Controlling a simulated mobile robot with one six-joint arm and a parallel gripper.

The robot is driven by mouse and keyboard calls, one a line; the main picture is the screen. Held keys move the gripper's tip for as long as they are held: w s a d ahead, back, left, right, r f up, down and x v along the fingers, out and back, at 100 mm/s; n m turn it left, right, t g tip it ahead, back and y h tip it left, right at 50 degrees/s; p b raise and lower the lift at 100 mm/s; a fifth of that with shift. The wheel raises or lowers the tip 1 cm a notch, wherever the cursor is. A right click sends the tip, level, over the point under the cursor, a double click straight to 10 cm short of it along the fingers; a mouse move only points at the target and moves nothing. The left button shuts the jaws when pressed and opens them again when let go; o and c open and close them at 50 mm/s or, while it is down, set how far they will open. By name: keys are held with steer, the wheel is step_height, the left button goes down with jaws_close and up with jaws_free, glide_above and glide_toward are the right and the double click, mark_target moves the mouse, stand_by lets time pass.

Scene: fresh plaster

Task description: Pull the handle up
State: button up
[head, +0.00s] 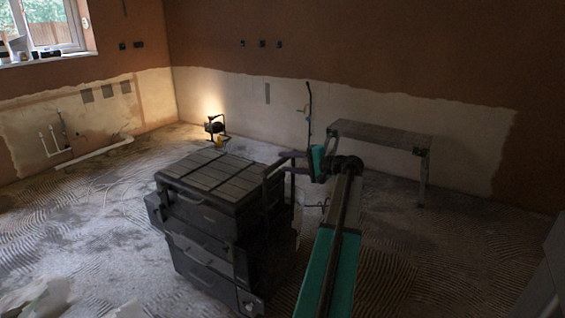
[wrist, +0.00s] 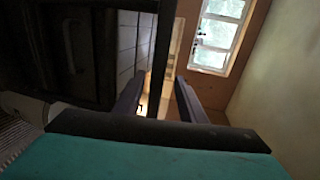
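A black toolbox stack (head: 200,215) with a slatted lid stands on the floor in the head view. Its dark handle (head: 275,170) rises at the stack's right side, with its crossbar slightly above the lid. My gripper (head: 284,155) is at this crossbar, coming from the right. In the wrist view, my gripper (wrist: 158,95) has its two fingers apart, and the dark handle bar (wrist: 161,50) runs between them. The bar looks nearer the left finger; a gap shows at the right finger. I cannot tell whether the left finger touches it. The toolbox (wrist: 90,50) fills the upper left there.
A grey bench (head: 380,132) stands behind my arm at the right. A lit work lamp (head: 214,125) is on the floor near the back wall. White pipes (head: 95,153) lie at the left wall. The ridged floor left of the toolbox is mostly clear.

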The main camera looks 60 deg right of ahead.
steer(key=s+r, duration=0.2)
steer(key=s, duration=0.8)
steer(key=shift+p, duration=0.35)
steer(key=shift+s, duration=0.15)
